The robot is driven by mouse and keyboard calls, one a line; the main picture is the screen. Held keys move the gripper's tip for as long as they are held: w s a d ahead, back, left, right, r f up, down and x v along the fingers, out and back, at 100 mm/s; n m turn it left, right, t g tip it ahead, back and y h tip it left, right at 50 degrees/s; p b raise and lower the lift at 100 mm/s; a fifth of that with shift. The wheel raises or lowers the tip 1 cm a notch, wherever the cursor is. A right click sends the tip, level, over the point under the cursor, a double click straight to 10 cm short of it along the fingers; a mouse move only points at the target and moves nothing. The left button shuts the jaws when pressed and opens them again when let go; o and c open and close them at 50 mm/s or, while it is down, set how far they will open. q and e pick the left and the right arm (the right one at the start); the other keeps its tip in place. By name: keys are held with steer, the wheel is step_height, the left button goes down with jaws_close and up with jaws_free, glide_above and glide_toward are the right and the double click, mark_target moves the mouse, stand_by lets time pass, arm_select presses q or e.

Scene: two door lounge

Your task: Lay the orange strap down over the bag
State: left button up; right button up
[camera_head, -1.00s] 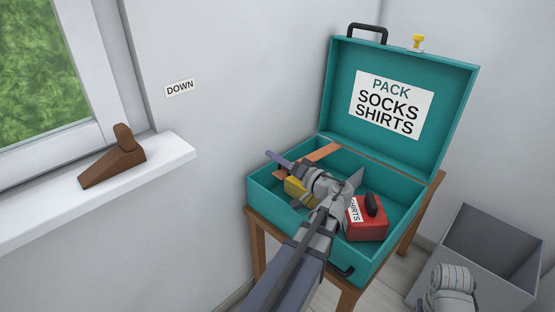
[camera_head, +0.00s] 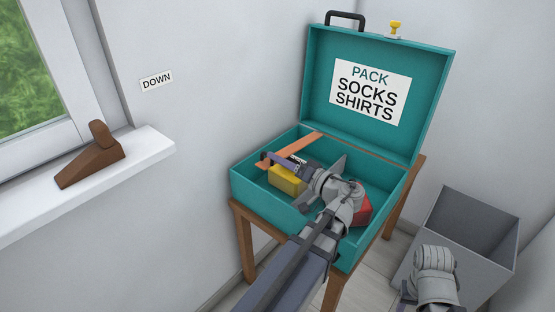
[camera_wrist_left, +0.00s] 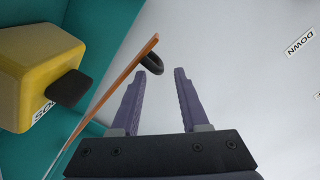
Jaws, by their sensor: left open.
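The orange strap (camera_head: 303,144) stretches from the hinge side of the open teal suitcase (camera_head: 240,184), the bag, to its left front wall. In the left wrist view the strap (camera_wrist_left: 128,72) shows nearly edge-on, with a dark loop (camera_wrist_left: 152,63) near its end. My left gripper (camera_head: 272,159) is open beside the strap's near end; the wrist view shows the loop just ahead of, and roughly between, its purple fingertips (camera_wrist_left: 157,73). Whether they touch it I cannot tell. A yellow box (camera_head: 287,179) and a red box (camera_head: 364,211), partly hidden by my arm, lie inside. My right gripper's jaws are out of view.
The raised lid (camera_head: 427,95) bears a sign reading PACK SOCKS SHIRTS. A grey bin (camera_head: 478,222) stands right of the wooden stand (camera_head: 246,250).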

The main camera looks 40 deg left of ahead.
arm_select(q)
steer(key=shift+w+r, duration=0.1)
steer(key=shift+r, duration=0.15)
steer(key=shift+c, duration=1.2)
steer(key=r+n+h+p, duration=0.1)
steer(key=r+p, duration=0.1)
steer(key=p, duration=0.2)
steer(key=w+r+n+g+h+p, duration=0.1)
steer(key=r+p, duration=0.1)
steer(key=p, duration=0.3)
steer(key=r+n+h+p, duration=0.1)
steer(key=r+p, duration=0.1)
steer(key=p, duration=0.2)
steer(key=shift+w+d+r+n+g, duration=0.1)
steer(key=shift+w+r+n+g, duration=0.1)
steer(key=shift+w+n+g, duration=0.15)
jaws_close()
steer(key=w+d+r+n+g+h+p, duration=0.2)
steer(key=d+r+n+h+p, duration=0.2)
steer(key=p, duration=1.1)
step_height(320, 180, up, 3)
steer(key=shift+w+h+p, duration=0.15)
steer(key=shift+h+p, duration=0.2)
steer(key=shift+h, duration=0.45)
